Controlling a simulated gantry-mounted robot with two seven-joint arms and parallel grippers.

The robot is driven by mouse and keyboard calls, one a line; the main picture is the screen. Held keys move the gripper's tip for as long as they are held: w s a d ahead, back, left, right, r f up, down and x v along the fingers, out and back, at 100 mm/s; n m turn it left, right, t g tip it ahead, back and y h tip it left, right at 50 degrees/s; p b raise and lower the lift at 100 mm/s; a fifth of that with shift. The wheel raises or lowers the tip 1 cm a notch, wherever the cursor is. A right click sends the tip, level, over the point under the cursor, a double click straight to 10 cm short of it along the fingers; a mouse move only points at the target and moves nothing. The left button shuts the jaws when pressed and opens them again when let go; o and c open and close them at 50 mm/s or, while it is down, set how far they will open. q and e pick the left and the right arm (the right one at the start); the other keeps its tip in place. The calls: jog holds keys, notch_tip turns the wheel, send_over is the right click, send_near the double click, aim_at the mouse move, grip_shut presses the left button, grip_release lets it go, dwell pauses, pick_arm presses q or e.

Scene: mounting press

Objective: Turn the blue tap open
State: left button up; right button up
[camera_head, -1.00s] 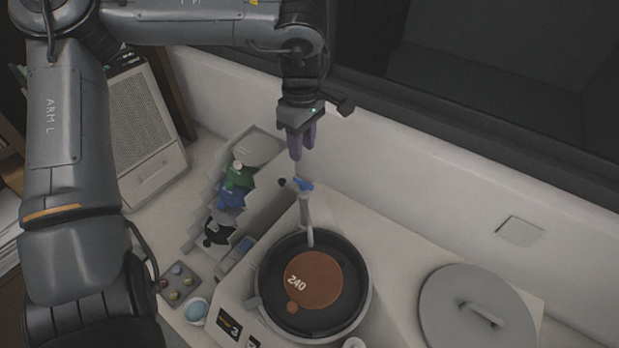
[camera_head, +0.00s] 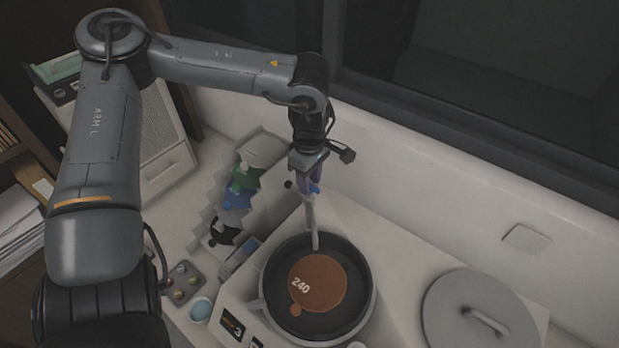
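The blue tap handle (camera_head: 314,188) sits on top of a grey spout (camera_head: 311,215) at the back of the press, and little of it shows. The spout curves down over the round pan of the press. My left gripper (camera_head: 308,186) is lowered from above onto the handle, with its purple fingers at or around it. The fingers hide most of the handle, and I cannot tell whether they are closed on it. My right gripper is not in view.
A dark round pan (camera_head: 355,300) with a brown disc marked 240 (camera_head: 325,275) lies below the spout. A grey lid (camera_head: 455,310) lies at the right. A stepped rack (camera_head: 205,215) with coloured items stands at the left. A white wall (camera_head: 420,170) runs close behind the tap.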

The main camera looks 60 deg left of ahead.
pick_arm(q)
grip_shut()
jog(key=shift+n, duration=0.4)
jog(key=n+b, duration=0.1)
jog(key=n, duration=0.1)
jog(key=shift+f+n, duration=0.1)
jog(key=shift+n, duration=0.3)
jog(key=n+b, duration=0.1)
jog(key=n, duration=0.4)
jog(key=n+b, duration=0.1)
jog(key=n, duration=0.4)
jog(key=shift+n+b, duration=0.55)
jog(key=shift+n, duration=1.65)
